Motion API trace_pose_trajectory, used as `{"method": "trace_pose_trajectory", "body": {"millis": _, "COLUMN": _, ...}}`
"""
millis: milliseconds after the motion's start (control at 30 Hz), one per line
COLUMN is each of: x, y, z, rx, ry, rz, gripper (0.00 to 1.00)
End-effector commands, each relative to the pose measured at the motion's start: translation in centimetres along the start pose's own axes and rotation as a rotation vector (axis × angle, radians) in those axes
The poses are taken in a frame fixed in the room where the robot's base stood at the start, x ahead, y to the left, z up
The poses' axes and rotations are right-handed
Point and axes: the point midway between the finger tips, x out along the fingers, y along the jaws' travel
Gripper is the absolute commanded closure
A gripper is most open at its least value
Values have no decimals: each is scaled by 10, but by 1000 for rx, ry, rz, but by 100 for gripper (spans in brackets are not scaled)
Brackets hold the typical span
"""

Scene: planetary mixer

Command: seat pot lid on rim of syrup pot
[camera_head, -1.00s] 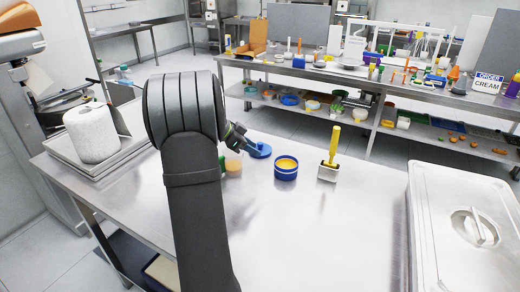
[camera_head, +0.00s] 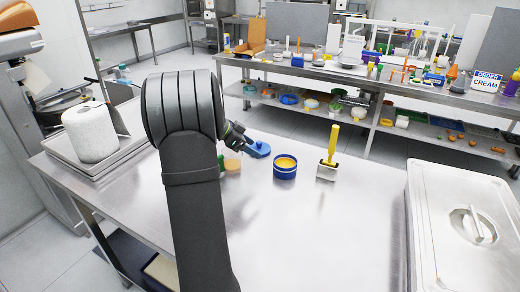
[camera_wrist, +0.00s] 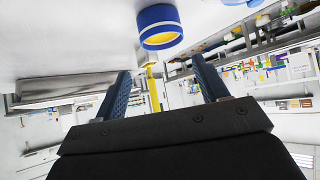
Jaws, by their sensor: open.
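The syrup pot (camera_head: 285,170) is a blue round pot with a pale band and yellow contents, standing open on the steel table. It also shows at the top of the wrist view (camera_wrist: 160,24). The blue pot lid (camera_head: 259,145) is left of the pot in the head view, apart from it and partly hidden by my gripper (camera_head: 253,149). In the wrist view my gripper (camera_wrist: 161,68) has its two blue fingers spread wide with nothing held between them.
A yellow-handled tool (camera_head: 330,155) stands right of the pot. A small tan and green item (camera_head: 231,165) sits beside my arm. A paper roll (camera_head: 89,132) is at left and a large lidded steel pan (camera_head: 465,230) at right. The front middle of the table is clear.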

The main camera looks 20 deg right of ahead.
Motion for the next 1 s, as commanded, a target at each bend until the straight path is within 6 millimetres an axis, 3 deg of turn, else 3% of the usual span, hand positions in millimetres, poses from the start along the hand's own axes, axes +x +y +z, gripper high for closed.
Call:
{"method": "trace_pose_trajectory", "body": {"millis": 33, "x": 0, "y": 0, "z": 0, "rx": 0, "ry": 0, "rz": 0, "gripper": 23}}
{"method": "trace_pose_trajectory", "body": {"millis": 167, "x": 0, "y": 0, "z": 0, "rx": 0, "ry": 0, "rz": 0, "gripper": 0}}
{"method": "trace_pose_trajectory", "body": {"millis": 533, "x": 4, "y": -5, "z": -3, "rx": -65, "ry": -53, "rz": 0, "gripper": 0}}
{"method": "trace_pose_trajectory", "body": {"millis": 767, "x": 14, "y": -28, "z": -12, "rx": -317, "ry": -240, "rz": -71, "gripper": 0}}
{"method": "trace_pose_trajectory", "body": {"millis": 1000, "x": 15, "y": -59, "z": -32, "rx": -598, "ry": -388, "rz": -273, "gripper": 0}}
